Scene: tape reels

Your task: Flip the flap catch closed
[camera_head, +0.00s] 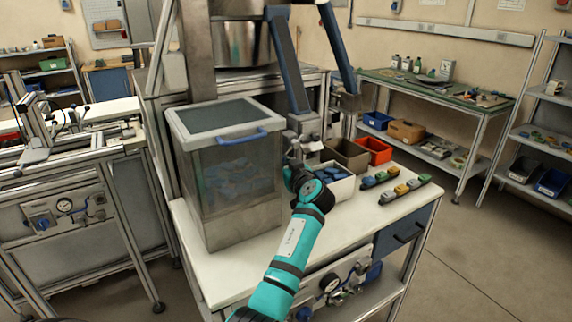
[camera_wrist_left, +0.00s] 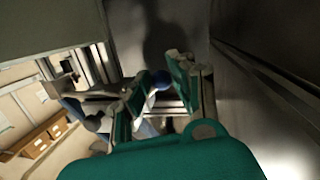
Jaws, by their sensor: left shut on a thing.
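A grey metal bracket (camera_head: 305,124) sits at the lower end of a blue post on the machine; I take it as part of the flap catch. My left gripper (camera_head: 302,158) is up against it, its fingers largely hidden behind my teal wrist. Whether the catch is fully open or partly turned is not clear. My right gripper is not in view.
Left of my gripper stands a clear-sided bin (camera_head: 230,165) with a blue handle. A white box (camera_head: 340,183) of blue parts, a brown box (camera_head: 347,153) and an orange box (camera_head: 376,150) are close on the right. The front of the white bench (camera_head: 345,230) is clear.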

